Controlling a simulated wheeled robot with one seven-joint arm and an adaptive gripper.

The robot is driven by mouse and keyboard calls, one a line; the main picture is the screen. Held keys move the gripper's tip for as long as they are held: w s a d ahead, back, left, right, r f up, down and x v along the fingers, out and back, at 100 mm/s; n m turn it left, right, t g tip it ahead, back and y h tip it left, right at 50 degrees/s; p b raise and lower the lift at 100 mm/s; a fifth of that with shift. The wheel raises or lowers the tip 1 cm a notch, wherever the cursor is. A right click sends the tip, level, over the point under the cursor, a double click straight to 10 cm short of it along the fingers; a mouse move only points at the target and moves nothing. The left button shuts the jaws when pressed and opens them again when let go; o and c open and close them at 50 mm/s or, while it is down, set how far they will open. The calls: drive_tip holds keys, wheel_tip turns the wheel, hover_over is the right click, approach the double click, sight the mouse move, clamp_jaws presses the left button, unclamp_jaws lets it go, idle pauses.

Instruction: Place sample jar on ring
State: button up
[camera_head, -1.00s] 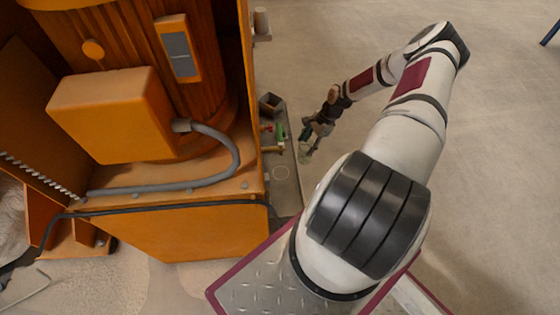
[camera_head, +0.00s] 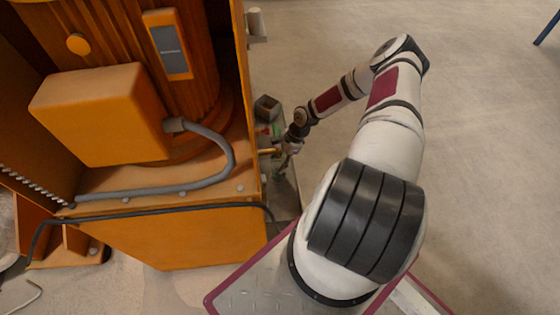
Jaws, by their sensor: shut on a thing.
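My gripper (camera_head: 287,157) is small in view, low over the narrow grey shelf (camera_head: 286,197) beside the orange machine. It is shut on the sample jar (camera_head: 281,166), a small clear, greenish vessel that is hard to make out below the fingers. The pale ring outline on the shelf does not show now; the jar and gripper cover that area. I cannot tell whether the jar touches the shelf or stands over the ring.
The tall orange machine (camera_head: 165,225) walls off the shelf's left side. A grey cylinder (camera_head: 255,24) sticks out farther back. Open floor lies right.

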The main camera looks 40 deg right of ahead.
drive_tip(key=o, duration=1.4)
drive_tip(key=shift+f, duration=0.1)
drive_tip(key=shift+c, duration=0.2)
drive_tip(key=p+v, duration=0.3)
drive_tip(key=v, duration=0.9)
drive_tip(key=shift+p, duration=0.3)
